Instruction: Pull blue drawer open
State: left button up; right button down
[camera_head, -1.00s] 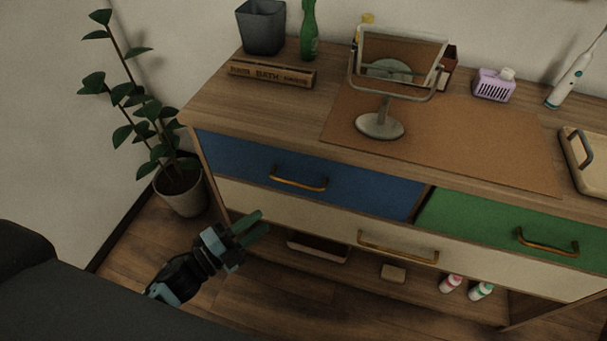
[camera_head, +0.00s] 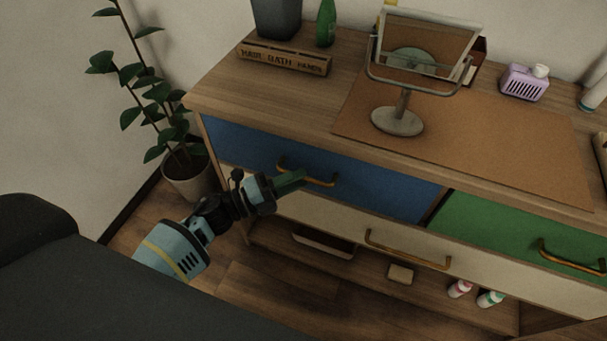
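The blue drawer (camera_head: 385,190) is at the upper left of the dresser front, and its face looks flush with the front. Its brass handle (camera_head: 322,181) is a curved bar, partly hidden at its left by my gripper. My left gripper (camera_head: 297,180) is just in front of the handle's left part, with its green fingers pointing toward it. The fingers overlap in this view, so I cannot tell whether they are apart or touch the handle. My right gripper is not in view.
A green drawer (camera_head: 480,226) is at the right, with a cream drawer (camera_head: 345,222) below. A potted plant (camera_head: 188,178) stands at the left.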

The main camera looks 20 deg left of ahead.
pick_arm(q)
jog(key=shift+x, duration=1.2)
grip_shut()
